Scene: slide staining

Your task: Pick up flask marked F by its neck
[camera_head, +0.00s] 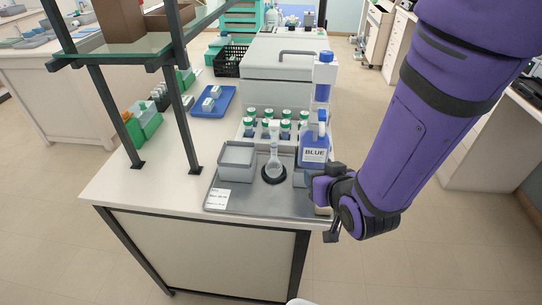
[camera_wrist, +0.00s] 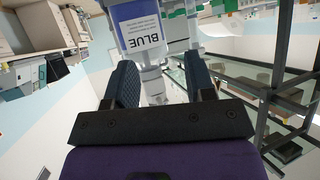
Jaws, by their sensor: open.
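A small clear round-bottomed flask (camera_head: 274,162) stands upright on a dark ring on the grey tray (camera_head: 250,202), its narrow neck pointing up. I cannot read a letter F on it. My gripper (camera_head: 318,190) is at the tray's right front corner, to the right of the flask and apart from it. In the wrist view my gripper (camera_wrist: 160,78) has its two dark fingers apart. A pale upright shape shows beyond the gap between them; I cannot tell what it is. The bottle labelled BLUE (camera_head: 314,148) stands just behind my gripper, and its label (camera_wrist: 147,36) appears upside down in the wrist view.
A grey open container (camera_head: 237,158) stands left of the flask. Several green-capped bottles (camera_head: 268,125) stand in rows behind it, before a large white box (camera_head: 283,75). A glass shelf (camera_head: 110,48) on dark posts overhangs the table's left side. A blue tray (camera_head: 213,101) lies there.

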